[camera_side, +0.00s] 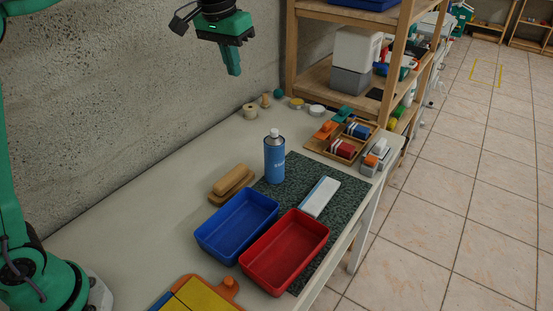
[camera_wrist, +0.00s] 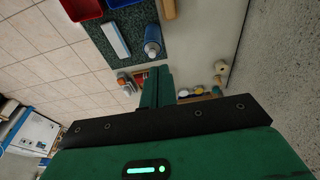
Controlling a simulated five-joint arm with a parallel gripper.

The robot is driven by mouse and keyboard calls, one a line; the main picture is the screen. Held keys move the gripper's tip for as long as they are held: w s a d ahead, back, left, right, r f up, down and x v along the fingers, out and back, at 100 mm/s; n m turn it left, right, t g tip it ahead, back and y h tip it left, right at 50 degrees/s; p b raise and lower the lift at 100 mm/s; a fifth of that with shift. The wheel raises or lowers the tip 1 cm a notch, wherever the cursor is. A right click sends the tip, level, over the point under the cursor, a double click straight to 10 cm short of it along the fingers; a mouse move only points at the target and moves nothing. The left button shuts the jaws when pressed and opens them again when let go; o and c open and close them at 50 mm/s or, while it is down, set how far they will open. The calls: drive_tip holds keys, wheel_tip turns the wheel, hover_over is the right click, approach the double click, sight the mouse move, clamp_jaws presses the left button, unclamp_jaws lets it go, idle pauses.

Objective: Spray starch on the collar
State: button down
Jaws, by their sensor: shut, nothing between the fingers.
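A blue spray can (camera_side: 275,160) with a grey top stands upright at the edge of a dark speckled mat (camera_side: 293,181). It also shows in the wrist view (camera_wrist: 153,38). A flat white piece with a blue edge (camera_side: 320,197) lies on the mat, right of the can; it also shows in the wrist view (camera_wrist: 115,40). I cannot tell whether it is the collar, and no other collar is plain. My gripper (camera_side: 234,70) is shut and empty, high above the table and apart from the can; its fingers also show in the wrist view (camera_wrist: 157,84).
A blue tray (camera_side: 237,225) and a red tray (camera_side: 285,252) stand in front of the can. A wooden brush-like block (camera_side: 231,185) lies left of it. A wooden rack (camera_side: 341,142) with coloured items stands behind. The table's left part (camera_side: 150,220) is clear.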

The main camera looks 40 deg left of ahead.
drive_tip(key=w+d+f, duration=0.2)
drive_tip(key=w+f, duration=0.1)
drive_tip(key=w, duration=0.3)
drive_tip(key=shift+w+d+g, duration=0.3)
drive_tip(key=shift+g, duration=0.1)
drive_tip(key=shift+f, duration=0.1)
hover_over(271, 138)
wheel_tip(271, 138, down, 13)
drive_tip(key=shift+a+f, duration=0.1)
drive_tip(key=shift+f, duration=0.3)
idle(0.4)
drive_tip(key=shift+f, duration=1.2)
wheel_tip(271, 138, up, 16)
drive_tip(key=s, duration=0.1)
drive_tip(key=shift+a+f, duration=0.2)
drive_tip(key=shift+a, duration=0.15)
